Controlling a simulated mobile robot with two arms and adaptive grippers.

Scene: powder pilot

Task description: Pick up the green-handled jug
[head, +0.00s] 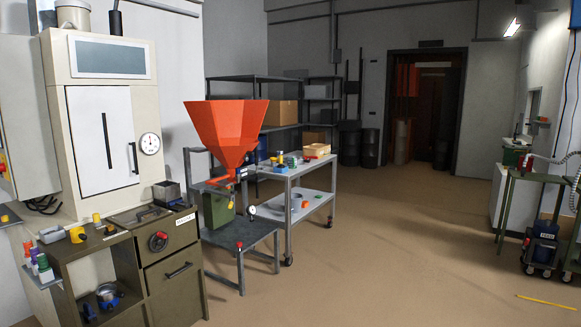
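I cannot clearly make out a jug with a green handle in the head view. Small items with green, blue and yellow parts (281,159) stand close together on the top of a grey wheeled cart (310,170) at mid-distance. They are too small to tell apart. A metal vessel with blue parts (108,296) sits inside the olive bench at the near left. Neither of my grippers is in view.
A red-orange hopper (227,125) stands over a low grey table (245,235) beside the cart. A cream cabinet (105,65) with a gauge rises at the left. A green cart (507,205) stands at the right. The brown floor (390,250) between is clear.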

